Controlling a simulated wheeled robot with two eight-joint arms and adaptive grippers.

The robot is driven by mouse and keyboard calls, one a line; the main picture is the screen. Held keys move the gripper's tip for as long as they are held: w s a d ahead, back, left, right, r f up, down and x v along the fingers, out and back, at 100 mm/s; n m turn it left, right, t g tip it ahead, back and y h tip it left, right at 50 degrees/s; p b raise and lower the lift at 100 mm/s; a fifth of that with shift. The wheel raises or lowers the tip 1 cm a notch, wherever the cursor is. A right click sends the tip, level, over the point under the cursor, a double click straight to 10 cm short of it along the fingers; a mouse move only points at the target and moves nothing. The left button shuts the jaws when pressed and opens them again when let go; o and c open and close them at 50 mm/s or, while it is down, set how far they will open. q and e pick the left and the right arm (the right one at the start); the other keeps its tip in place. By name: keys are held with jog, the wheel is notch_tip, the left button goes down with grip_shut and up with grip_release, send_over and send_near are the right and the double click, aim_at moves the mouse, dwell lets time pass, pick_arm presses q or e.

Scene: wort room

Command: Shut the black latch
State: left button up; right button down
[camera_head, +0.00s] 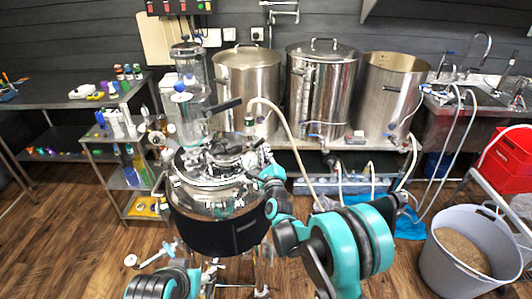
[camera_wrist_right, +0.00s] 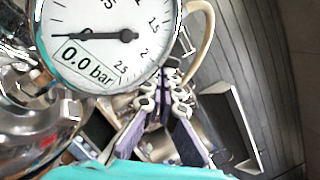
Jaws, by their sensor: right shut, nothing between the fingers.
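A shiny steel vessel (camera_head: 215,185) with a black band stands in front of me. A black lever-like handle (camera_head: 223,105) sticks up above its lid and slants up to the right; I take it for the black latch, but cannot be sure. My right gripper (camera_head: 256,161) is at the right side of the lid fittings, below and to the right of the black handle. In the right wrist view its fingers (camera_wrist_right: 163,108) are together and empty. A round pressure gauge (camera_wrist_right: 100,38) reading 0.0 bar fills the upper left there. My left gripper is out of view; only part of my left arm shows.
Large steel pots (camera_head: 320,85) stand on a bench behind the vessel, with hoses hanging down. A shelf cart (camera_head: 125,185) with bottles is at the left. A grey bin (camera_head: 470,245) and a red crate (camera_head: 512,155) are at the right.

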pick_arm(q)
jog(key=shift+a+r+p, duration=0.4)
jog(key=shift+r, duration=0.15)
pick_arm(e)
jog(key=shift+a+r+n+y, duration=0.15)
jog(key=shift+a+r+n, duration=0.2)
jog(key=shift+n, duration=0.4)
jog(key=shift+a+r+n+y, duration=0.2)
jog(key=shift+r+n, duration=0.15)
jog(key=shift+n, duration=0.4)
